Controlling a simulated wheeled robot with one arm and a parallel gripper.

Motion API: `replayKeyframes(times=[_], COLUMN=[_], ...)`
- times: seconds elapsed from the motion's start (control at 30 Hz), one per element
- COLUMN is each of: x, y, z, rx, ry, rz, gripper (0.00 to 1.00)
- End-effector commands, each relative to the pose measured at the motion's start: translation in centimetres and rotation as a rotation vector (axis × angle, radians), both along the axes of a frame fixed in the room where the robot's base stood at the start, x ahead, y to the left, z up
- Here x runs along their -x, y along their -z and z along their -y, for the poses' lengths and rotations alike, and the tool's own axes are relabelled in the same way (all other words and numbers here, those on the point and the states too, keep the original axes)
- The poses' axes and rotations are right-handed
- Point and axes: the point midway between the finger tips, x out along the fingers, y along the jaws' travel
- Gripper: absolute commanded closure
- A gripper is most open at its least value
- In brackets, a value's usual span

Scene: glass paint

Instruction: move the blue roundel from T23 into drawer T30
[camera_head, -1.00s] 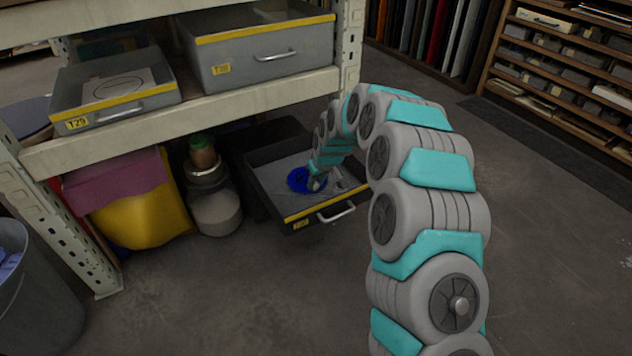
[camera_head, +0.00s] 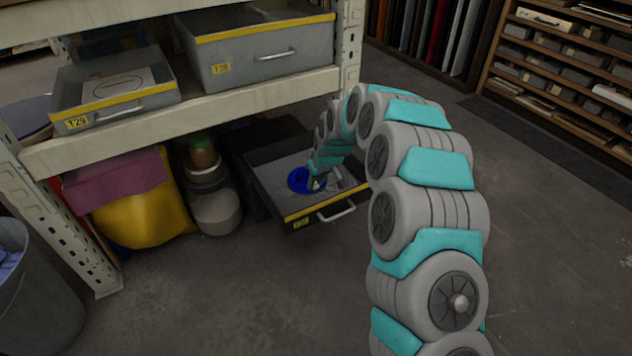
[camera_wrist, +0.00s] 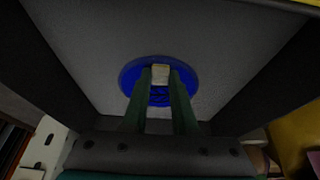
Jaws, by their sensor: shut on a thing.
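The blue roundel (camera_head: 299,180) is inside the open, dark, yellow-edged drawer (camera_head: 318,211) low under the shelf. The drawer's label is too small to read surely. My gripper (camera_head: 318,182) reaches down into this drawer. In the wrist view, my gripper's two fingers (camera_wrist: 160,76) are shut on a pale block-like part at the middle of the blue roundel (camera_wrist: 187,78). The roundel is over the grey drawer floor (camera_wrist: 100,60); I cannot tell whether it touches the floor. The fingers hide part of it.
A jar (camera_head: 216,210) and a yellow and purple bundle (camera_head: 145,215) sit left of the low drawer. A grey bin (camera_head: 40,300) is at lower left. The floor in front is clear.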

Motion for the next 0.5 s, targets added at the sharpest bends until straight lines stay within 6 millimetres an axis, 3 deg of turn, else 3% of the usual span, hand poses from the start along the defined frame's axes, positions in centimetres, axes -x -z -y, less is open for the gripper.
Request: replayKeyframes(times=[0.27,0.3,0.5], x=[-0.01,-0.02,-0.01], y=[0.26,0.27,0.26], z=[0.00,0.00,0.01], rx=[0.000,0.000,0.000], ry=[0.000,0.000,0.000], rz=[0.000,0.000,0.000], gripper=[1.00,0.72,0.50])
